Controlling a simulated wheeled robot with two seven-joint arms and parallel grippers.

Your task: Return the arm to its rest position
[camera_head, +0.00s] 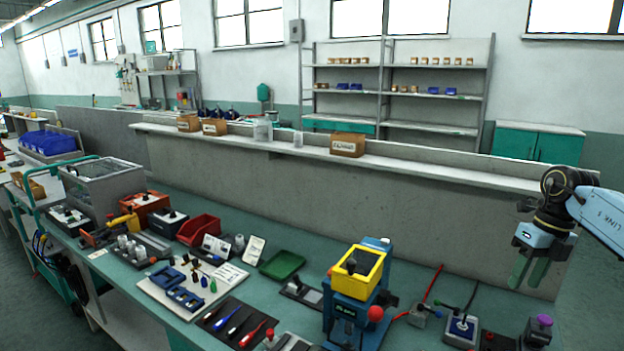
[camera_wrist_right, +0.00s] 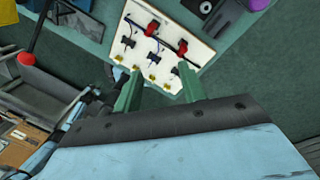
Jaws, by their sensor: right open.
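My right gripper (camera_head: 527,271) is at the right of the head view, raised above the right end of the green workbench (camera_head: 225,265). Its two green fingers point down. In the right wrist view the right gripper (camera_wrist_right: 158,92) shows its two fingers apart with nothing between them. Beyond the fingertips lies a white board (camera_wrist_right: 165,45) with red clips and small dark parts, lower than the gripper. My left gripper does not show in either view.
A blue press with a yellow top (camera_head: 358,270) stands at the bench front. A red-knobbed lever (camera_head: 375,313) sticks out beside it. A black joystick box (camera_head: 461,330) and purple-topped button (camera_head: 541,325) sit right of it. A grey partition (camera_head: 290,185) runs behind the bench.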

